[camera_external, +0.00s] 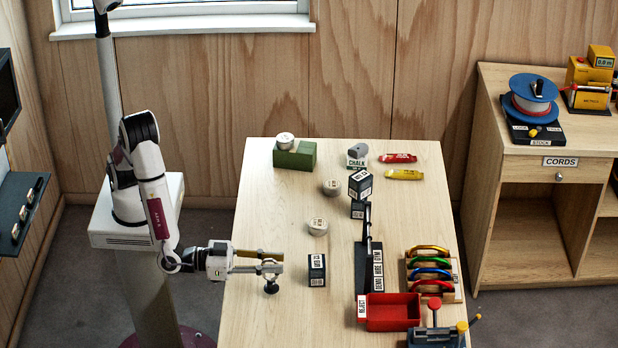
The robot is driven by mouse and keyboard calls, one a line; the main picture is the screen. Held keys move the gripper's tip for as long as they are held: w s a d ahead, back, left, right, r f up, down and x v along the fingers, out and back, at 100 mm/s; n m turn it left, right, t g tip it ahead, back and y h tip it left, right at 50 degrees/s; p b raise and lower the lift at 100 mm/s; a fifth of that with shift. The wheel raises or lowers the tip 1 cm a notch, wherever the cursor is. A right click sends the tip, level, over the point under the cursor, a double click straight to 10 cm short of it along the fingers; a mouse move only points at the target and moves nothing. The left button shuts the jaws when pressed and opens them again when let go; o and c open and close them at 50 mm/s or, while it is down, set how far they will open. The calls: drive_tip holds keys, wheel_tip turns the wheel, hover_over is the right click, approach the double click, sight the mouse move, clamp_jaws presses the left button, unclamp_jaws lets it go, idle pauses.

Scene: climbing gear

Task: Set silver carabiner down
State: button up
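My gripper (271,261) reaches over the left edge of the wooden table (225,318), pointing right. One finger looks brownish and the other grey, with a narrow gap between them. A small grey piece with a dark round foot (271,288) shows at and just below the fingertips. I cannot tell whether this is the silver carabiner, a stand or part of something else, or whether it is gripped. No silver carabiner can be made out for sure. Yellow, green, blue and red carabiners (430,269) stand in a wooden rack at the right.
A dark labelled box (317,270) stands just right of my gripper. Round tins (318,227) lie behind it. A black upright stand (367,255), a red tray (393,312) and a levered device (437,336) fill the right front. The table's back left holds a green block (294,156).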

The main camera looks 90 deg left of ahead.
drive_tip(key=s, duration=1.1)
drive_tip(key=shift+r, duration=0.15)
drive_tip(key=shift+s, duration=0.15)
idle(0.5)
drive_tip(key=w+a+r+g+h, duration=0.2)
drive_tip(key=w+r+g+h, duration=0.25)
drive_tip(key=w, duration=0.45)
drive_tip(key=s+a+r+g+h, duration=0.1)
drive_tip(key=a+r+g+h, duration=0.1)
drive_tip(key=a+r, duration=0.5)
drive_tip(key=s+a+f+g+y, duration=0.2)
drive_tip(key=s+a+y, duration=0.1)
drive_tip(key=s+a, duration=0.7)
drive_tip(key=s+a+f+g+y, duration=0.2)
drive_tip(key=s+a, duration=0.9)
drive_tip(key=a, duration=0.7)
drive_tip(key=shift+a+f+g+y, duration=0.25)
drive_tip(key=shift+f+g+y, duration=0.1)
drive_tip(key=shift+g+y, duration=0.3)
